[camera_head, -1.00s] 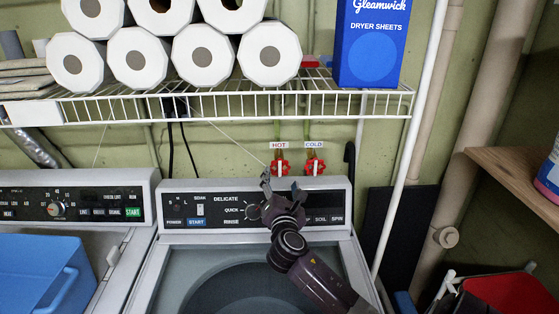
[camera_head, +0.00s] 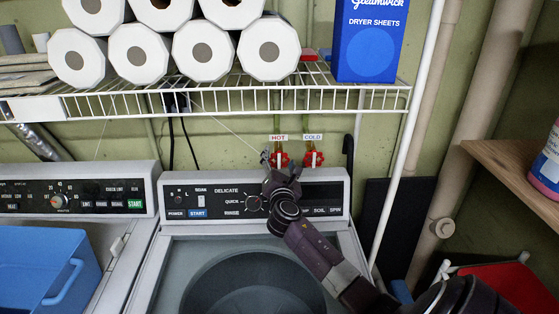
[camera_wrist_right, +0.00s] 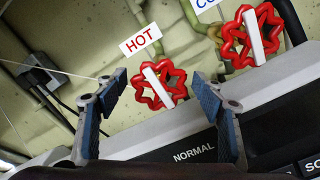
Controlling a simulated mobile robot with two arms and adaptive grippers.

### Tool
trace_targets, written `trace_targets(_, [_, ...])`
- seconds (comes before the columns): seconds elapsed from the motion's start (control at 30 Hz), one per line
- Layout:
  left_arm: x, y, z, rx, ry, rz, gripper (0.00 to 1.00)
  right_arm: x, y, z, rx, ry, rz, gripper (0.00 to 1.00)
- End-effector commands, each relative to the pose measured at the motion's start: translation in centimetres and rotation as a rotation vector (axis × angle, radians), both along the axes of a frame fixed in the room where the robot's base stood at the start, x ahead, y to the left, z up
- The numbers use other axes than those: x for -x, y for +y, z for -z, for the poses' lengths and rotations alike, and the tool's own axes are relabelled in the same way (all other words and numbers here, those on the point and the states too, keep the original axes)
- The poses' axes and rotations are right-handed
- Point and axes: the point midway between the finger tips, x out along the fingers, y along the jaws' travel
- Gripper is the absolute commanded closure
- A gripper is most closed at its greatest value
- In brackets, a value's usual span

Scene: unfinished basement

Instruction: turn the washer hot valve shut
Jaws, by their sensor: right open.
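The hot valve is a red lobed handwheel (camera_head: 281,160) with a white bar across it, below a HOT label, on the wall behind the washer. In the right wrist view the hot valve (camera_wrist_right: 160,86) sits between and beyond my open fingertips. My right gripper (camera_head: 281,163) is in front of it, over the washer's control panel; the right wrist view shows its two blue-padded fingers (camera_wrist_right: 158,95) apart and empty. I cannot tell whether a finger touches the wheel. The red cold valve (camera_head: 314,159) is just to the right. My left gripper is not in view.
The washer panel (camera_head: 331,191) lies just under the valves. A white wire shelf (camera_head: 220,101) with paper rolls and a blue dryer sheets box (camera_head: 372,45) hangs above. A white shelf post (camera_head: 411,150) stands to the right. A blue basket (camera_head: 50,270) sits on the left machine.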

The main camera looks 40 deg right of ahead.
Motion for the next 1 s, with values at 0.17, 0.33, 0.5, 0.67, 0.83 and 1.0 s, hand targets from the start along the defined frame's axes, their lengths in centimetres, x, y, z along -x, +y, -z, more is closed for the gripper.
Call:
trace_targets(0.17, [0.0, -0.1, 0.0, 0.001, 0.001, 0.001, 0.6, 0.0, 0.0, 0.0, 0.0, 0.0, 0.0, 0.55])
trace_targets(0.33, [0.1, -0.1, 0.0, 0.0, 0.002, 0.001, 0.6, 0.0, 0.0, 0.0, 0.0, 0.0, 0.0, 0.73])
trace_targets(0.5, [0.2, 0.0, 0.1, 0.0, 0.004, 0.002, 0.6, 0.0, 0.0, 0.0, -0.002, -0.001, 0.001, 0.8])
trace_targets(0.67, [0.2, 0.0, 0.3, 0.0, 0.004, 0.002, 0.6, 0.0, 0.0, 0.1, -0.023, -0.019, 0.001, 0.8])
trace_targets(0.83, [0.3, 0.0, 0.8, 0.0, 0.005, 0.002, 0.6, 0.0, 0.0, 0.2, -0.082, -0.069, 0.001, 0.8])
trace_targets(1.0, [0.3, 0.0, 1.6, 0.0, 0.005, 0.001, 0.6, 0.0, 0.0, 0.3, -0.182, -0.154, 0.001, 0.8])
